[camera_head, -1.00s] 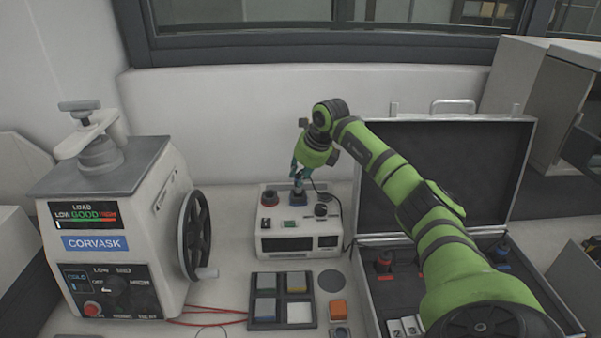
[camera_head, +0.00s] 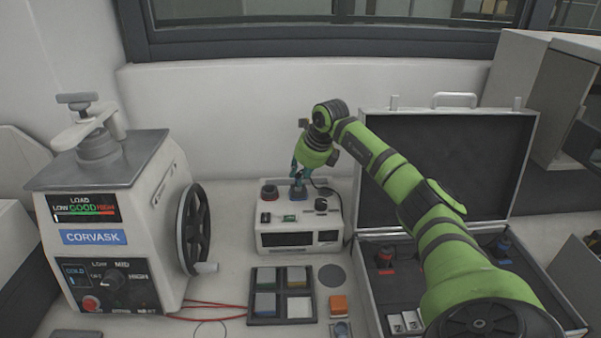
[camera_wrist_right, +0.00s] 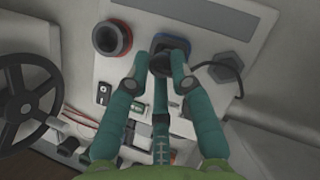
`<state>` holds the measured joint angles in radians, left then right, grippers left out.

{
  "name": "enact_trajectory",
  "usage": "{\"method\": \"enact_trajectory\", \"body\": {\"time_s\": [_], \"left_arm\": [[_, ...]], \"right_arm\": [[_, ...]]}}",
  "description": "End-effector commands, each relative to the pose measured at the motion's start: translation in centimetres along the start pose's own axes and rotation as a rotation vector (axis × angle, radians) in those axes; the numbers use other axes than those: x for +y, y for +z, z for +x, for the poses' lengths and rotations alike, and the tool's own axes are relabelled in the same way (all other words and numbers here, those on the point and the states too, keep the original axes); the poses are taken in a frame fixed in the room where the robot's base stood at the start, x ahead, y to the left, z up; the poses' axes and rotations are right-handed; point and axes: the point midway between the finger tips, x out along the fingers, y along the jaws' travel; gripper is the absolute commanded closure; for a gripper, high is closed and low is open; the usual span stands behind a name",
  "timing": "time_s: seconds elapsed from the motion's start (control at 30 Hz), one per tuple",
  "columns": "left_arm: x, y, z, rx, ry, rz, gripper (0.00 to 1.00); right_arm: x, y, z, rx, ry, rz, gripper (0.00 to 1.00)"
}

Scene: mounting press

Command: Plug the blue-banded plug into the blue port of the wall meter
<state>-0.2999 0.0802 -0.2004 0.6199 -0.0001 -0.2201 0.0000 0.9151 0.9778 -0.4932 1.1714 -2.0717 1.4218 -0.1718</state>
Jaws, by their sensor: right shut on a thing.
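The white meter (camera_head: 327,238) stands on the bench by the back wall. Its blue port (camera_wrist_right: 158,42) shows at the top edge in the right wrist view, beside a red-ringed port (camera_wrist_right: 112,38). My right gripper (camera_wrist_right: 162,72) has its teal fingers shut on a dark plug (camera_wrist_right: 163,64) with a cable running off to the right. In the head view my right gripper (camera_head: 299,177) points down with the plug at the blue port on the meter's top. The fingers hide the plug's lower end, so I cannot tell how deep it sits. My left gripper is out of view.
An open case (camera_head: 440,160) with red- and blue-banded pieces stands at right, under my arm. A press machine (camera_head: 110,225) with a handwheel (camera_head: 193,228) stands at left. A tray of coloured blocks (camera_head: 282,295) and red wires (camera_head: 215,309) lie in front of the meter.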

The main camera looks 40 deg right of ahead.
Motion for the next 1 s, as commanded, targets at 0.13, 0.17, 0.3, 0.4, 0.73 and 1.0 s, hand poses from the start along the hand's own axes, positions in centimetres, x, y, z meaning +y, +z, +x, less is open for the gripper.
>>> {"method": "enact_trajectory", "body": {"time_s": [0.13, 0.17, 0.3, 0.4, 0.73, 1.0], "left_arm": [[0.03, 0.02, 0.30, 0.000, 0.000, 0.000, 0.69], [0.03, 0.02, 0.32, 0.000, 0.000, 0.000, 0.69], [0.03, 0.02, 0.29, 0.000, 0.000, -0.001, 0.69], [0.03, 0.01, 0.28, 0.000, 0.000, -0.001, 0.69], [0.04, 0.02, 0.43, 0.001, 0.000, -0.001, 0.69], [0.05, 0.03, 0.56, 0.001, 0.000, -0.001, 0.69]], "right_arm": [[-0.01, -0.22, 0.44, 0.000, 0.000, 0.001, 1.00], [-0.01, -0.24, 0.47, 0.000, 0.000, 0.001, 1.00], [-0.01, -0.23, 0.47, -0.001, 0.000, 0.001, 1.00], [-0.01, -0.23, 0.46, -0.001, 0.000, 0.001, 1.00], [0.00, -0.35, 0.70, -0.001, 0.000, 0.001, 1.00], [0.02, -0.49, 1.01, -0.001, 0.000, 0.001, 0.69]]}}
